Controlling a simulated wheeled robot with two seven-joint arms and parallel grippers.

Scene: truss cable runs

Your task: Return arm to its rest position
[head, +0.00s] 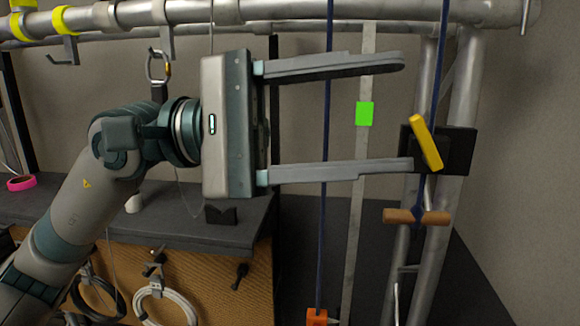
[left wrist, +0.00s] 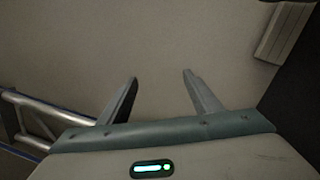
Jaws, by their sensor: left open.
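My left gripper (head: 408,113) is raised in the middle of the head view, its arm coming in from the left. Its two long fingers point right and stand wide apart, with nothing between them that they grip. A blue cable (head: 326,200) and a pale strip with a green patch (head: 364,113) pass behind the fingers. The lower fingertip appears close to a yellow piece (head: 426,142) on the truss post; whether they touch is unclear. In the left wrist view the fingers (left wrist: 160,80) are open and empty against a plain wall. My right gripper is not in view.
A metal truss (head: 290,12) runs along the top, with hooks and yellow bands. A post at right carries a dark block (head: 462,150) and a wooden cleat (head: 416,217). A dark bench (head: 230,236) stands below left, with coiled cables (head: 165,305) on its front.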

